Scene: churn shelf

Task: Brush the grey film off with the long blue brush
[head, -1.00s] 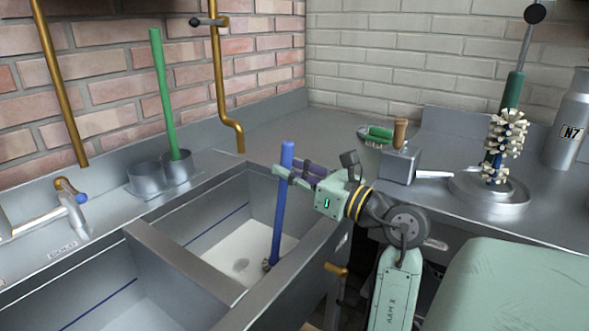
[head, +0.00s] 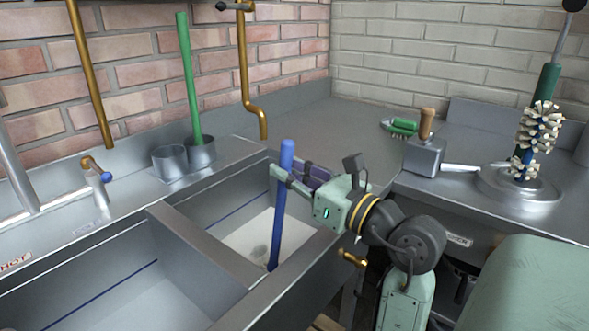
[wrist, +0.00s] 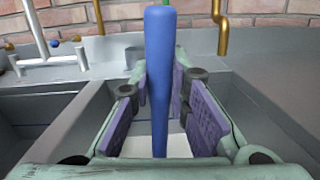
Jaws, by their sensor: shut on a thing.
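The long blue brush (head: 282,210) stands nearly upright in the right sink basin, leaning slightly. My gripper (head: 284,174) is shut on its upper handle, above the basin. In the wrist view the handle (wrist: 158,75) stands between the purple finger pads. The brush's lower end is by the front wall of the basin, and its bristles are not clearly seen. The grey film (head: 258,252) is a dull patch on the pale basin floor (head: 240,236), just left of the brush's lower end. I cannot tell whether the bristles touch the floor.
A divider (head: 205,245) separates the left basin. A green stick (head: 188,80) stands in one of two metal cups (head: 170,163) behind. A green hand brush (head: 402,127), a metal block (head: 425,156) and a bristled brush on a round base (head: 520,190) stand on the right counter.

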